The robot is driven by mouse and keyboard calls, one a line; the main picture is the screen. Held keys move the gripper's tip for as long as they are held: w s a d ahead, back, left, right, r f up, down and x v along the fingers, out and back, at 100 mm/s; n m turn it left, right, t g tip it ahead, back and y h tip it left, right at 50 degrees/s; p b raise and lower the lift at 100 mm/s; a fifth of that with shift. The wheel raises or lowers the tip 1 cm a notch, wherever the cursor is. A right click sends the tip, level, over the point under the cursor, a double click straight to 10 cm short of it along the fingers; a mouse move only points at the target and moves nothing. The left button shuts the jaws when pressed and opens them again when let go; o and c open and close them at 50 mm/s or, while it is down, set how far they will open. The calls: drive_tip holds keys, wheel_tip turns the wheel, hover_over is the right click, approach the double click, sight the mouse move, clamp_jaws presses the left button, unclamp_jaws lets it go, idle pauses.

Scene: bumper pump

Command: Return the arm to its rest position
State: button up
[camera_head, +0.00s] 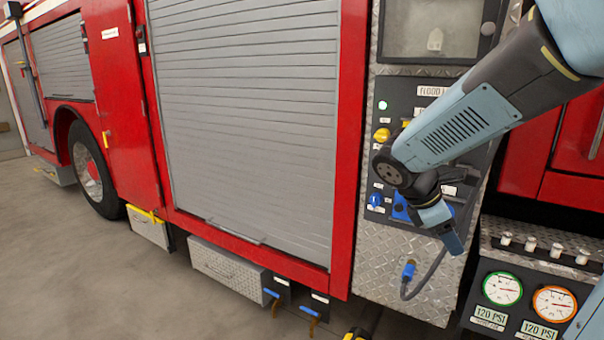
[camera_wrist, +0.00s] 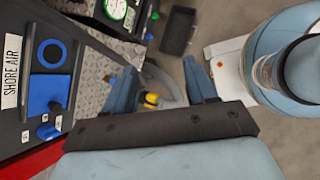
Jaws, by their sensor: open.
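My arm is blue-grey and black and reaches in from the upper right in the head view. It is bent, with my gripper (camera_head: 450,238) pointing down in front of the lower part of the pump panel (camera_head: 385,233). In the wrist view my gripper (camera_wrist: 160,82) has its two blue fingers spread wide apart. Nothing is between the fingertips except the floor and a blurred grey and yellow thing behind. The arm hides part of the panel's middle in the head view.
The panel carries a yellow knob (camera_head: 381,135), a blue knob (camera_head: 375,200) and a blue hose fitting (camera_head: 408,271). The wrist view shows a "SHORE AIR" label (camera_wrist: 12,72) beside a blue socket (camera_wrist: 48,92). Gauges (camera_head: 502,289) stand lower right. Floor is open at left.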

drive_tip(key=s+a+r+m+t+y, duration=0.5)
drive_tip(key=s+m, duration=0.6)
drive_tip(key=m, duration=0.5)
drive_tip(key=shift+a+r+y, duration=0.6)
drive_tip(key=shift+r+y, duration=0.5)
drive_tip(key=shift+y, duration=0.1)
idle(0.4)
